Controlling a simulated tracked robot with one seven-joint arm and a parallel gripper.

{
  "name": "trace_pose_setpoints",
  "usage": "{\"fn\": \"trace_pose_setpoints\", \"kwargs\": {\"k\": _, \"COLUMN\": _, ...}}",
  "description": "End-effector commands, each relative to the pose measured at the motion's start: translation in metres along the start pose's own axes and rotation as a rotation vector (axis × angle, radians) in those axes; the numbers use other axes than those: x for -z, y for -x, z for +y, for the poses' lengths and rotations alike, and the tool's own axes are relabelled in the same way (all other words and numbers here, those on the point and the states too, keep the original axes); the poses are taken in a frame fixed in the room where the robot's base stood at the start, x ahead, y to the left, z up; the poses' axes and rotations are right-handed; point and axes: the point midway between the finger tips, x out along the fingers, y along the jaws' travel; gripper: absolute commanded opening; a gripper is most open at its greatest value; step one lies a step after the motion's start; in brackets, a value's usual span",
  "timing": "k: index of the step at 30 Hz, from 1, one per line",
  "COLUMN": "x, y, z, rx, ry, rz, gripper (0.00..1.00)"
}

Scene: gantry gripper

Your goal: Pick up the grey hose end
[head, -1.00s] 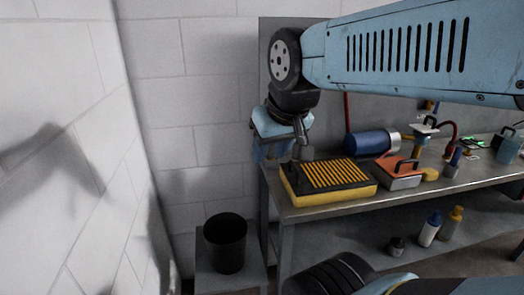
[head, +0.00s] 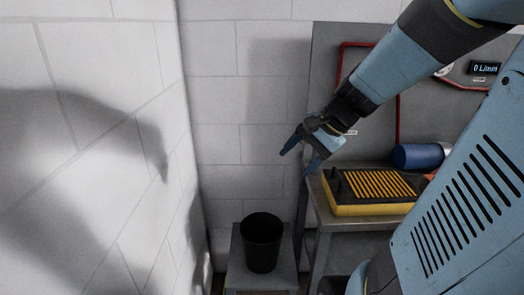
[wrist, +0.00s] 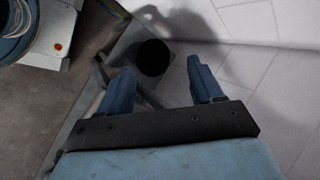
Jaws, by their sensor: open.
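My gripper (head: 296,162) is open and empty in the head view. Its two blue fingers point down and left, above and left of the yellow-and-black ribbed box (head: 370,208) at the bench's left end. In the wrist view my gripper (wrist: 162,82) shows its blue fingers wide apart with nothing between them. I cannot make out a grey hose end for certain in either view. A short dark upright piece (head: 337,182) stands at the box's left end, but I cannot tell what it is.
A black bin (head: 262,243) stands on a low grey stand left of the bench (head: 360,224); the bin (wrist: 153,58) also shows in the wrist view. A blue cylinder (head: 418,156) lies behind the box. A red line (head: 398,120) runs on the back panel. White walls close in left.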

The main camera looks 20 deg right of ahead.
Motion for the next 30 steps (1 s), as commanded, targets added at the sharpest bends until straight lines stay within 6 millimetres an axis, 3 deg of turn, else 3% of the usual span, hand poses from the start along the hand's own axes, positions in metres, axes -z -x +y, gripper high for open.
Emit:
{"fn": "trace_pose_setpoints", "kwargs": {"k": 11, "x": 0.116, "y": -0.019, "z": 0.0, "rx": 0.339, "ry": -0.798, "rz": -0.137, "gripper": 0.65}}
{"fn": "trace_pose_setpoints", "kwargs": {"k": 21, "x": 0.239, "y": -0.013, "z": 0.054, "rx": 0.691, "ry": -1.417, "rz": -0.181, "gripper": 0.65}}
{"fn": "trace_pose_setpoints", "kwargs": {"k": 24, "x": 0.261, "y": -0.011, "z": 0.07, "rx": 0.763, "ry": -1.522, "rz": -0.183, "gripper": 0.65}}
{"fn": "trace_pose_setpoints", "kwargs": {"k": 30, "x": 0.281, "y": -0.011, "z": 0.084, "rx": 0.828, "ry": -1.609, "rz": -0.183, "gripper": 0.65}}
